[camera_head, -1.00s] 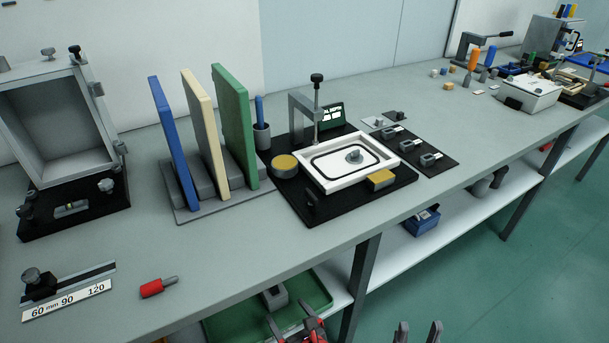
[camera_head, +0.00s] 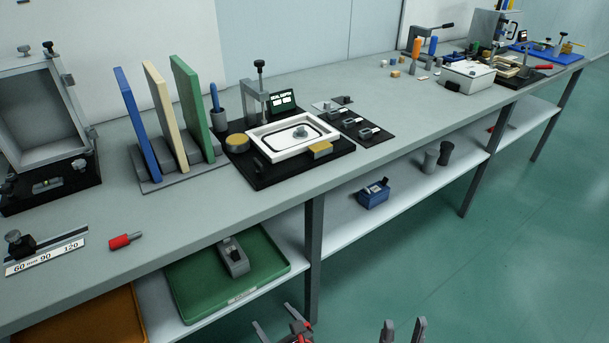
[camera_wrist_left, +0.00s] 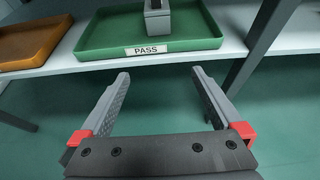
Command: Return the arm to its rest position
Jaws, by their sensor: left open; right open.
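My left gripper (camera_head: 276,322) shows at the bottom edge of the head view, open and empty, in front of the bench. In the left wrist view its two fingers (camera_wrist_left: 160,76) stand wide apart with nothing between them. They point toward the lower shelf, at a green tray (camera_wrist_left: 150,44) labelled PASS. My right gripper (camera_head: 404,324) is at the bottom edge of the head view, right of the left one. Its two fingertips are apart with only floor behind them. Most of both arms is out of view.
The green tray (camera_head: 190,304) on the lower shelf holds a grey part (camera_head: 233,257). An orange tray (camera_head: 95,320) is left of it. A bench leg (camera_head: 313,250) stands right of the green tray. A blue box (camera_head: 373,194) sits further right. Open floor (camera_head: 480,280) lies at right.

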